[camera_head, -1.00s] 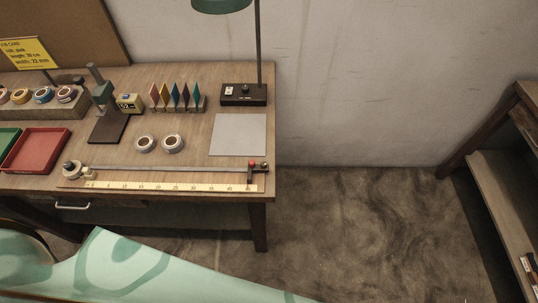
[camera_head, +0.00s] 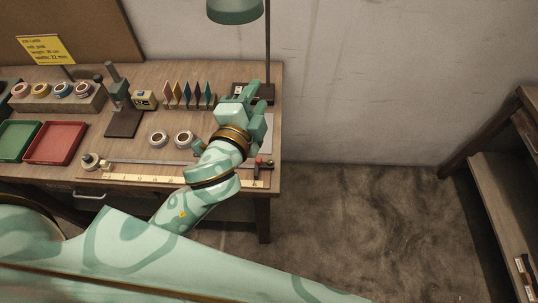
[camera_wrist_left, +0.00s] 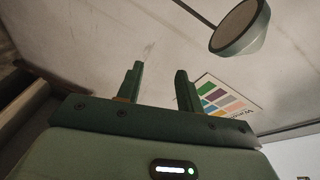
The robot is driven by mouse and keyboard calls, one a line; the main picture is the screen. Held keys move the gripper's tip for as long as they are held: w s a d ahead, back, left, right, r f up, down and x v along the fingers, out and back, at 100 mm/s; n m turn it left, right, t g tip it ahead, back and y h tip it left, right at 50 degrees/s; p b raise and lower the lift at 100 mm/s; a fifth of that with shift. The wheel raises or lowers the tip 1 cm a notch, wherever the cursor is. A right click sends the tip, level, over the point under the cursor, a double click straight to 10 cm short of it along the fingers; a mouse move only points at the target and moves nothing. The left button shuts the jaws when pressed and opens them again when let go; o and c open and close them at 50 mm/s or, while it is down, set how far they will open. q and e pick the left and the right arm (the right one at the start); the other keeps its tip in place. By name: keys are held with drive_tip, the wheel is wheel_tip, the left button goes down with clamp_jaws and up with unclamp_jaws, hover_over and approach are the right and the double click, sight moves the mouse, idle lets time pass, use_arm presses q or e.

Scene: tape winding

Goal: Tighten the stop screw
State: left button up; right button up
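The measuring rail (camera_head: 150,163) lies along the front of the table, with a yellow ruler (camera_head: 130,179) before it. I cannot tell how tight the screw is. My left gripper (camera_head: 246,86) reaches over the table's back right, past the stop and apart from it. In the left wrist view its two fingers (camera_wrist_left: 158,85) stand apart with nothing between them. My right gripper is not in view.
Two tape rolls (camera_head: 170,139), a tape stand (camera_head: 123,122) and coloured cards (camera_head: 188,96) are left of my arm. Red (camera_head: 56,142) and green (camera_head: 18,140) trays stand further left. A lamp (camera_head: 235,10) hangs near my gripper. A shelf (camera_head: 490,185) is at right.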

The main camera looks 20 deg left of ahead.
use_arm(q)
drive_tip(key=d+r+m+t+h, duration=0.2)
drive_tip(key=d+r+m+h, duration=0.9)
drive_tip(key=d+m+h, duration=0.3)
drive_tip(key=s+d+f+m+g+h, duration=0.1)
drive_tip(key=s+d+m+g+h, duration=0.25)
drive_tip(key=d+m+g, duration=0.4)
drive_tip(key=s+d+f+m+g+h, duration=0.1)
drive_tip(key=s+d+m+g+h, duration=0.3)
drive_tip(key=m+g, duration=0.65)
drive_tip(key=m+y, duration=1.4)
drive_tip(key=y, duration=0.8)
hover_over(270, 161)
wheel_tip(270, 161, down, 18)
drive_tip(key=shift+g+h, duration=0.25)
drive_tip(key=shift+g, duration=0.15)
wheel_tip(270, 161, down, 16)
drive_tip(key=shift+r+b, duration=0.1)
drive_tip(key=shift+b, duration=0.9)
